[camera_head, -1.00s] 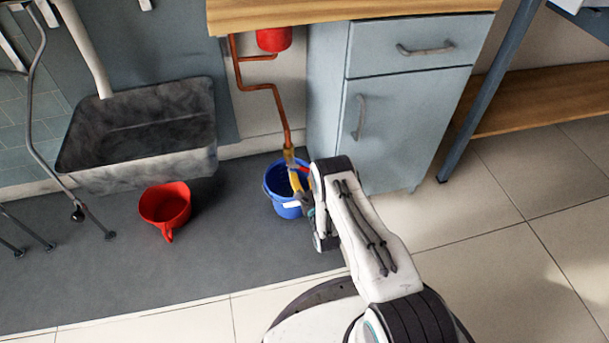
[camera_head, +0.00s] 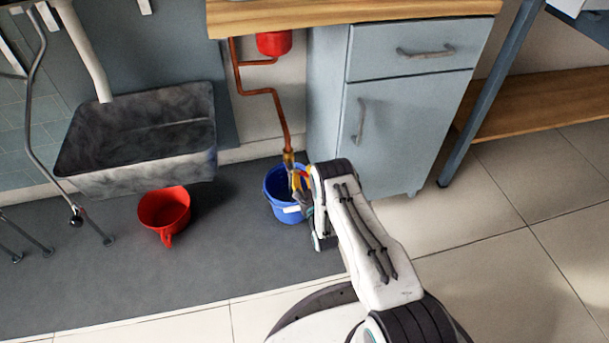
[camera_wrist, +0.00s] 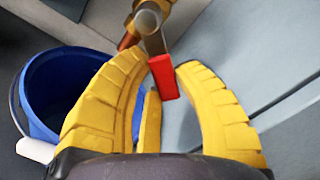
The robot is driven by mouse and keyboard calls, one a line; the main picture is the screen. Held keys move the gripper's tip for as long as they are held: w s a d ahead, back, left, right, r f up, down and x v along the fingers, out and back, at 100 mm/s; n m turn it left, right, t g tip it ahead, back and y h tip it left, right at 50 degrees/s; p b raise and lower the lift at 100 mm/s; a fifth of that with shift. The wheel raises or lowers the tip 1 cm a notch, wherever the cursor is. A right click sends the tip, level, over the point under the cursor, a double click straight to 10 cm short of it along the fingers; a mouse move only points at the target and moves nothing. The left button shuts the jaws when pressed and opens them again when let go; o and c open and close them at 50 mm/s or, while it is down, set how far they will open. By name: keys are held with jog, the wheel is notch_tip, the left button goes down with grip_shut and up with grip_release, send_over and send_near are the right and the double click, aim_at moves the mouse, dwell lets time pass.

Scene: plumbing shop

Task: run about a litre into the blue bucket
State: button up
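The blue bucket (camera_head: 275,188) stands upright on the dark floor mat under the brass tap (camera_head: 289,158) at the end of a copper pipe. Its inside is partly hidden by the tap and my gripper, and I see no water stream. In the wrist view the bucket (camera_wrist: 70,85) is at the left. The tap's lever has a red handle (camera_wrist: 163,78), which points down between my yellow fingertips. My gripper (camera_wrist: 165,62) is open around the handle, with the fingers apart; whether a finger touches it I cannot tell. In the head view my gripper (camera_head: 299,181) is over the bucket's right side.
A red jug (camera_head: 164,210) stands on the mat to the left, in front of a grey stone-like trough (camera_head: 140,180). A grey-blue cabinet (camera_head: 400,130) stands close to the right of the bucket. The wooden worktop (camera_head: 340,12) is above the pipe.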

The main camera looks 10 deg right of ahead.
grip_shut()
jog(key=shift+r, duration=0.1)
jog(key=r+n+p, duration=0.1)
jog(key=n, duration=0.1)
jog(key=d+n+p, duration=0.1)
jog(key=n, duration=0.1)
jog(key=shift+r+p, duration=0.35)
jog(key=shift+p, duration=0.05)
jog(key=shift+d+r+n+p, duration=0.1)
jog(key=shift+r+n+p, duration=0.25)
jog(key=shift+n, duration=0.5)
jog(key=shift+d+r+n+p, duration=0.1)
jog(key=shift+r+n+p, duration=0.2)
jog(key=shift+n, duration=0.55)
jog(key=o, duration=0.7)
grip_release()
jog(key=shift+c, duration=0.2)
